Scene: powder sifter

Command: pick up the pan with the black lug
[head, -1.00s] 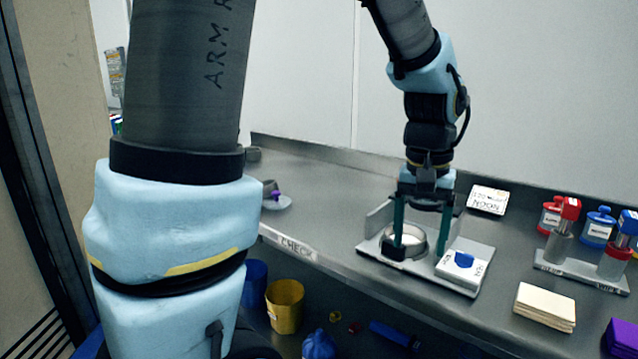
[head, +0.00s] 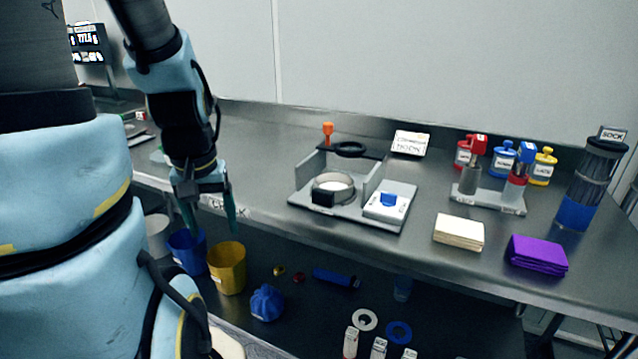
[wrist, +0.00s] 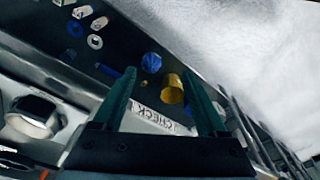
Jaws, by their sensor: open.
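The pan (head: 335,181) is a round, shallow metal ring with a pale inside and a black block-shaped lug (head: 322,198) on its front side. It sits flat on the grey stand (head: 352,216), between an upright side plate and the white unit with a blue knob. In the wrist view the pan (wrist: 33,113) shows at the left edge, outside the fingers. My gripper (head: 212,222) is open and empty, well to the left of the pan, by the counter's front edge and the CHECK label. Its two green fingers (wrist: 160,78) point down, with nothing between them.
A black ring on an orange-knobbed piece (head: 350,148) stands behind the pan. A white unit with a blue knob (head: 388,203) is close on its right. Cream (head: 459,232) and purple (head: 537,254) stacks lie farther right. Yellow (head: 227,270) and blue bins stand below my gripper.

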